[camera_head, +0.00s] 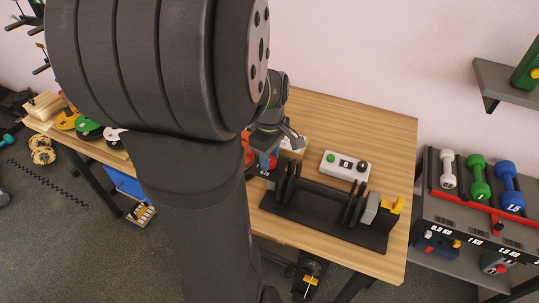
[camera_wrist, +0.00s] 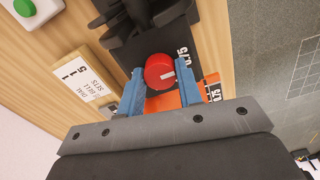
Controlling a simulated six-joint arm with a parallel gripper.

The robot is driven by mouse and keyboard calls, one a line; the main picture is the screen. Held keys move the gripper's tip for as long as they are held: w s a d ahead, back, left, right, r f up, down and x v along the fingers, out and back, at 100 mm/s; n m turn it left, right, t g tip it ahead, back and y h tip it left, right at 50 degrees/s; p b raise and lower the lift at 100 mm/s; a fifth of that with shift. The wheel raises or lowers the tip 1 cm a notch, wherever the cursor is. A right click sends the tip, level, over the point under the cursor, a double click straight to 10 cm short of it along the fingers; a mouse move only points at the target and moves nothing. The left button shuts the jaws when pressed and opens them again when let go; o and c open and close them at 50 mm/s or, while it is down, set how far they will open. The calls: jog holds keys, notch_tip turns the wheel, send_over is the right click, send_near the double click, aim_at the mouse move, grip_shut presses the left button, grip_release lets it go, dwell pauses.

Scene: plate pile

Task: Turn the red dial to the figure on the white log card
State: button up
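The red dial (camera_wrist: 160,71) is a round knob with a white pointer mark, seen from above between my fingertips in the wrist view. My gripper (camera_wrist: 160,80) has two blue fingers, spread one on each side of the dial. Whether they touch it I cannot tell. In the head view, a bit of the dial's red (camera_head: 272,162) shows beside my gripper (camera_head: 266,158); my arm covers much of this area. The white log card (camera_wrist: 82,80) lies on a wooden block left of the dial. It reads about "115" beside the words SETS, BELL and DIAL.
A black dumbbell cradle (camera_head: 325,219) with black plates stands close beside the dial. A white box (camera_head: 345,165) with a green button and a dark knob sits behind it. An orange piece (camera_wrist: 170,102) and numbered labels lie by the dial. The back right tabletop is clear.

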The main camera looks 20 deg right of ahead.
jog(key=c, duration=0.4)
jog(key=shift+c, duration=0.2)
jog(key=m, duration=1.1)
jog(key=shift+m, duration=0.4)
jog(key=o, duration=1)
